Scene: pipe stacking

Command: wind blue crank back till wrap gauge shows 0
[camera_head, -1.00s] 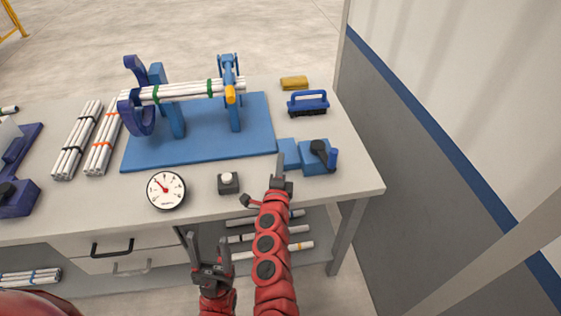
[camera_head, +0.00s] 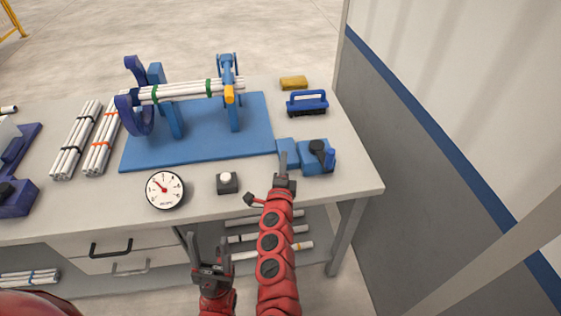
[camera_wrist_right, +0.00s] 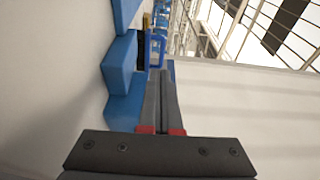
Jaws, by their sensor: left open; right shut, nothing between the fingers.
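The blue crank (camera_head: 330,159) has a black hub on a blue block (camera_head: 312,165) at the table's right front. My right gripper (camera_head: 283,165) is shut and empty, just left of this block and apart from the crank handle; in the right wrist view the closed fingers (camera_wrist_right: 161,80) show beside blue blocks (camera_wrist_right: 120,65). I cannot tell whether they touch the block. The wrap gauge (camera_head: 165,190) is a round white dial whose red needle points to the upper left; its numbers are too small to read. My left gripper (camera_head: 210,255) is open and empty before the table's front edge.
A blue stand (camera_head: 255,138) holds a banded bundle of white pipes (camera_head: 190,90). A button box (camera_head: 227,183) stands right of the gauge. A blue-handled brush (camera_head: 307,103) and a yellow sponge (camera_head: 293,83) lie behind the crank. Two pipe bundles (camera_head: 77,140) lie left.

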